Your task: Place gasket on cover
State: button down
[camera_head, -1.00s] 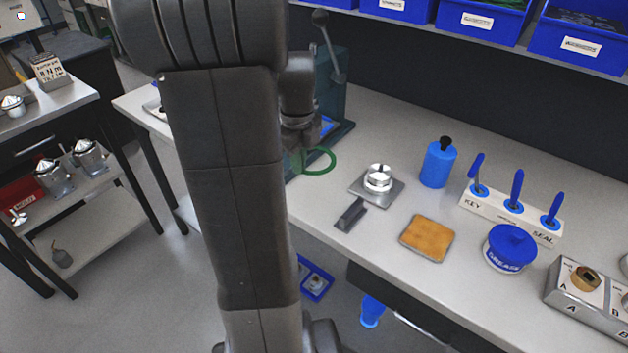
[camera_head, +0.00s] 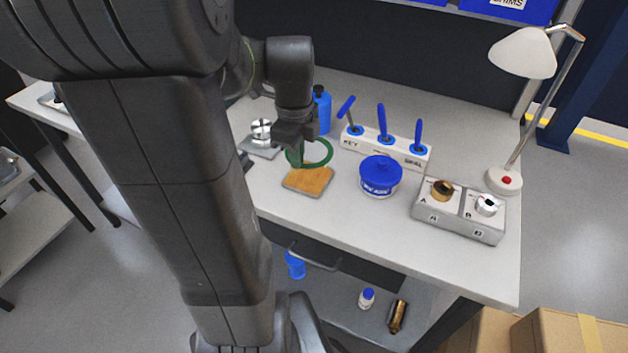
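My gripper (camera_head: 296,149) is shut on the left side of a thin green ring, the gasket (camera_head: 329,155), and holds it roughly level. In the picture the gasket overlaps the back of an orange-brown pad (camera_head: 308,180); it seems to be held above the bench. No part is labelled as the cover. A round silver part (camera_head: 261,128) sits on a square metal plate left of my gripper. A grey block marked A and B (camera_head: 456,228) stands at the right, with a brass part (camera_head: 442,189) at A and a silver part (camera_head: 487,205) at B.
A blue grease tub (camera_head: 380,177) stands between the pad and the A/B block. Behind are a blue bottle (camera_head: 321,112), a rack (camera_head: 386,151) with blue-handled tools, and a lamp (camera_head: 524,54) at the right. The bench front (camera_head: 345,238) is clear.

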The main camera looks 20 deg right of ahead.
notch_tip(320, 180, down, 8)
jog(key=shift+w+r+b, duration=0.1)
jog(key=shift+b, duration=0.2)
jog(key=shift+f, duration=0.2)
jog(key=c, duration=1.7)
grip_release()
jog(key=shift+r, duration=0.1)
notch_tip(320, 180, up, 12)
jog(key=shift+r+p, duration=0.1)
jog(key=shift+p, duration=0.5)
